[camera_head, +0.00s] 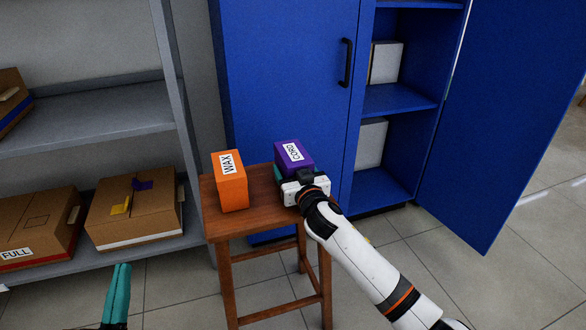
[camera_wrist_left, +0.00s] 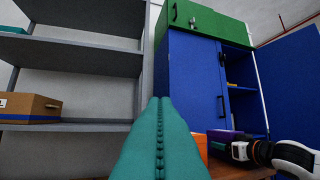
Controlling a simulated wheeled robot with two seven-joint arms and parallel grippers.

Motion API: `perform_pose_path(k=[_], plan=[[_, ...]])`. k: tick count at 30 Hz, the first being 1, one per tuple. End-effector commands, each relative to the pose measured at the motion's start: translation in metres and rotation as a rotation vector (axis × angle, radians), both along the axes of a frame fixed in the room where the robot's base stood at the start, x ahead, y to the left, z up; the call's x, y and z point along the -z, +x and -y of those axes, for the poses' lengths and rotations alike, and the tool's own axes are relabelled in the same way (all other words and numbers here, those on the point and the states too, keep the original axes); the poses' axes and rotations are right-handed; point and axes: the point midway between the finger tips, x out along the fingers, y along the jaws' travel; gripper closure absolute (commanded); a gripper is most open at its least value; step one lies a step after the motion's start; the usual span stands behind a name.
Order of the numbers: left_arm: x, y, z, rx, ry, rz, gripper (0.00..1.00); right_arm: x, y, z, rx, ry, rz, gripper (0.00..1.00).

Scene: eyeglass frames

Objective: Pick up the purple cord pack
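The purple cord pack (camera_head: 294,156) stands upright on a small wooden stool, its white CORD label showing. My right gripper (camera_head: 298,178) is at the near side of the pack, with a teal finger along its lower left. The other finger is mostly hidden, so I cannot tell whether it grips the pack. In the left wrist view a strip of the purple pack (camera_wrist_left: 222,134) shows beside my right gripper (camera_wrist_left: 240,143). My left gripper (camera_head: 122,267) is at the lower left, away from the stool; its teal fingers (camera_wrist_left: 160,100) are pressed together, empty.
An orange wax box (camera_head: 231,181) stands left of the pack on the wooden stool (camera_head: 258,208). Behind is a blue cabinet (camera_head: 282,75) with its right door open. A grey shelf (camera_head: 85,124) with cardboard boxes (camera_head: 133,213) is at the left.

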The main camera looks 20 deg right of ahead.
Motion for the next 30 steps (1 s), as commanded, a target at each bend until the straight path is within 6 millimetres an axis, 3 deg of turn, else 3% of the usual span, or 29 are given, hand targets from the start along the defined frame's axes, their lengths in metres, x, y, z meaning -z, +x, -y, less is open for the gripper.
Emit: perform_pose_path(k=[1, 7, 19, 26, 30], plan=[[0.0, 0.0, 0.0, 0.0, 0.0, 0.0, 1.0, 0.0, 0.0, 0.0, 0.0, 0.0, 0.0, 0.37], [0.0, 0.0, 0.0, 0.0, 0.0, -0.001, 1.0, 0.0, 0.0, 0.0, 0.0, 0.0, 0.0, 0.69], [0.002, 0.002, 0.0, -0.001, 0.008, -0.027, 1.0, -0.006, 0.0, 0.0, -0.001, 0.0, 0.003, 0.7], [0.028, 0.011, -0.003, -0.013, 0.057, -0.208, 1.0, -0.024, 0.0, 0.0, 0.0, 0.0, 0.004, 0.7], [0.055, 0.014, -0.006, -0.024, 0.107, -0.396, 1.0, -0.045, 0.0, 0.0, -0.001, 0.0, 0.006, 0.7]])
